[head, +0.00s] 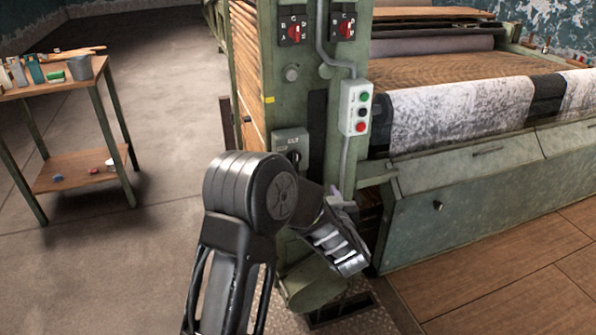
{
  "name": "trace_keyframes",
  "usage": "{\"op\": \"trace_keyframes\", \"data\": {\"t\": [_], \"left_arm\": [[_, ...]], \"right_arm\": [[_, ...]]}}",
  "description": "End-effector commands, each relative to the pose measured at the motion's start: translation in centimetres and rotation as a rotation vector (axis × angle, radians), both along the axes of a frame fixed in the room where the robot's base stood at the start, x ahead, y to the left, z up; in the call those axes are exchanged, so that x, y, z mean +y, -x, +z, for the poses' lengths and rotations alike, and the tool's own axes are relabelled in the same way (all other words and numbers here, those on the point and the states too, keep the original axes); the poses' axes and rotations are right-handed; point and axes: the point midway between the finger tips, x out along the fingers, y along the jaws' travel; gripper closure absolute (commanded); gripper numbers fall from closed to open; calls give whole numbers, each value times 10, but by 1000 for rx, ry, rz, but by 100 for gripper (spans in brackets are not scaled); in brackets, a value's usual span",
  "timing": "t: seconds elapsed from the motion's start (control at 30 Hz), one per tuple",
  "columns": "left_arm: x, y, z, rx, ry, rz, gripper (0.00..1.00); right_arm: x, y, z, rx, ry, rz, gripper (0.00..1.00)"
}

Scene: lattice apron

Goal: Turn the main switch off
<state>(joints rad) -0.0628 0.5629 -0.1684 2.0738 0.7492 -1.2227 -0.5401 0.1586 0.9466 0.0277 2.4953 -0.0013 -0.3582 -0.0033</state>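A small grey-green switch box (290,143) with a dark knob is on the machine's green end column, low on its front face. My arm partly overlaps the area just below it. Higher on the column are two dark rotary switches with red handles, a left one (293,31) and a right one (343,27). I cannot tell for sure which is the main switch. My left gripper (341,198) is in front of the column, below and right of the box, apart from its knob in the picture. Its fingers are small and partly hidden. My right gripper is out of view.
The machine's long green front panel (480,195) extends right. A work table (30,88) stands left, with open floor between.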

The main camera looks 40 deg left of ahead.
Motion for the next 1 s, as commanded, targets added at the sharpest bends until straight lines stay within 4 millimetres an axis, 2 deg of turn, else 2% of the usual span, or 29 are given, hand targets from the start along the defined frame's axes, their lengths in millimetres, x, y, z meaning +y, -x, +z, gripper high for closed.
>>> {"op": "trace_keyframes", "data": {"t": [0.03,0.1,0.2,0.63,1.0], "left_arm": [[17,3,20,-52,-40,73,66],[34,10,43,-90,-79,150,66],[44,16,58,-110,-101,201,66],[49,14,60,-111,-102,205,66],[92,-16,60,-111,-102,203,66]], "right_arm": [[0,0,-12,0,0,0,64],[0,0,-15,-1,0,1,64],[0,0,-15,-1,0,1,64],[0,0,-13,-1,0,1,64],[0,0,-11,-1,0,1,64]]}}
